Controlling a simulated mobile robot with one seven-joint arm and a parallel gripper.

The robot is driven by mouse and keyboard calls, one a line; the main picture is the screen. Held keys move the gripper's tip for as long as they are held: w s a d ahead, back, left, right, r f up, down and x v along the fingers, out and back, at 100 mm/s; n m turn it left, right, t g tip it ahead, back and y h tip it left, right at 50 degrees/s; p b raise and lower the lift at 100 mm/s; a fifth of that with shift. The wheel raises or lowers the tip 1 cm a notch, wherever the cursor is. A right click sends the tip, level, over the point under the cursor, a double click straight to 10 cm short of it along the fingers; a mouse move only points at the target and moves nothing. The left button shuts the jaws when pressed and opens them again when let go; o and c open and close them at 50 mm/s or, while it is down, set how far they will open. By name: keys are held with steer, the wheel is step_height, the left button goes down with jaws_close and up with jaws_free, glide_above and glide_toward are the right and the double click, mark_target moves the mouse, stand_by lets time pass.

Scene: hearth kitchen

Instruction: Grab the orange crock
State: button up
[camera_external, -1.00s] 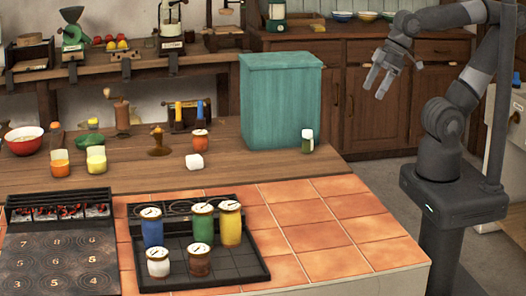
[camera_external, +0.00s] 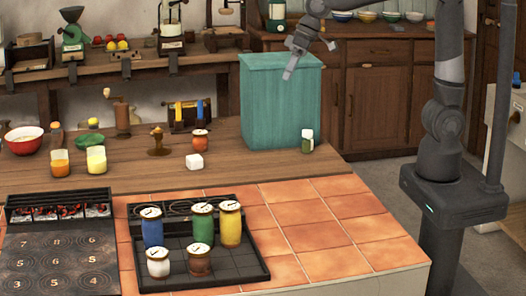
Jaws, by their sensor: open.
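The orange crock (camera_external: 200,141) is a small round jar with a pale lid. The gripper points downward and holds nothing that I can see. Its fingers overlap in this view.
The tall teal box (camera_external: 280,105) stands right of the crock. A small green jar (camera_external: 307,141) is by the box's right corner. Several lidded crocks stand on a black tray (camera_external: 262,273).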

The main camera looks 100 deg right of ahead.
steer(key=w+d+f+m+h, duration=0.1)
steer(key=w+d+f, duration=0.3)
steer(key=w+d, duration=0.25)
steer(key=w+d+f+m+h, duration=0.1)
steer(key=w+d+f+m, duration=0.1)
steer(key=w+d+f, duration=0.35)
steer(key=g+h, duration=0.1)
steer(key=g, duration=0.1)
glide_toward(200, 132)
steer(key=f, duration=0.2)
steer(key=shift+m, duration=0.3)
steer(key=x, duration=0.5)
steer(key=shift+w+d+r, duration=0.1)
steer(key=shift+w+d, duration=0.05)
steer(key=shift+w, duration=0.15)
steer(key=shift+t+h, duration=0.3)
steer(key=shift+s+x, duration=0.15)
steer(key=shift+x, duration=1.3)
steer(key=shift+s+x, duration=0.2)
steer(key=shift+x, duration=1.2)
steer(key=shift+d, duration=0.1)
steer(key=c, duration=1.2)
